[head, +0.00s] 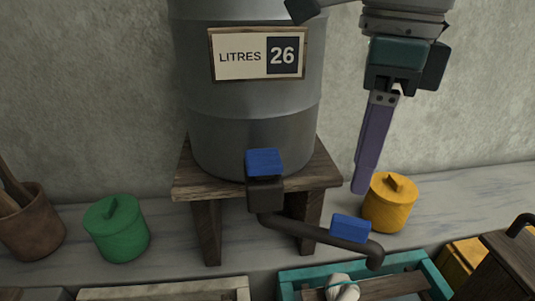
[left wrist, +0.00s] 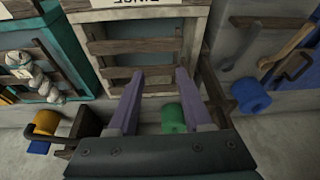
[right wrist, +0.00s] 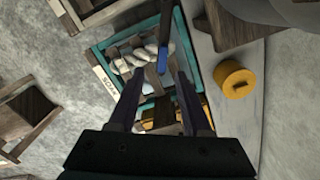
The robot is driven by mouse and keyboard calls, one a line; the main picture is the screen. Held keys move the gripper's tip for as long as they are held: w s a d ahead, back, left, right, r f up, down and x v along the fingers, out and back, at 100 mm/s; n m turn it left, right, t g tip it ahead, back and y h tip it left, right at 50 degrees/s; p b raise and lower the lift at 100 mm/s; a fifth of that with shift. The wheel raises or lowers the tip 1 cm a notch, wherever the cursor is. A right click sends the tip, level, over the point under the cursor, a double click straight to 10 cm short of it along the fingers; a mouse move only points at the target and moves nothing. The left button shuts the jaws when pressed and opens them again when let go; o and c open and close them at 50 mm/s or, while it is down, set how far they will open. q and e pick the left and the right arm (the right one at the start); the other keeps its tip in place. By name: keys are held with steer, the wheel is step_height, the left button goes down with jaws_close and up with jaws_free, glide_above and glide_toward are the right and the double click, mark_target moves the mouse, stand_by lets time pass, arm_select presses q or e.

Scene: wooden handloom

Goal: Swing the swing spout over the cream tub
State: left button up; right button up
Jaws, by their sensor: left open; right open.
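The swing spout (head: 310,233) is a dark bent pipe with a blue tab (head: 350,229), below a blue-topped valve (head: 263,163) on the grey tank. Its tip points right, above the teal tub (head: 287,284). The cream tub (head: 165,288) is left of it, at the bottom edge of the head view. In the right wrist view the spout's blue tab (right wrist: 163,60) shows between the fingers. My right gripper (head: 362,188) is open, near the yellow jar in the head view, right of the spout and apart from it. My left gripper (left wrist: 156,72) is open and empty, facing the cream tub (left wrist: 145,12).
The grey tank (head: 255,125) reads 26 litres and stands on a wooden stand (head: 205,182). A yellow jar (head: 390,205), a green jar (head: 117,230) and a brown pot (head: 30,225) stand on the shelf. A pale skein (head: 342,289) lies in the teal tub.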

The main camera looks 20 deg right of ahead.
mark_target(352, 219)
steer(key=f, duration=1)
steer(key=shift+d, duration=0.3)
jaws_close()
stand_by(1.0)
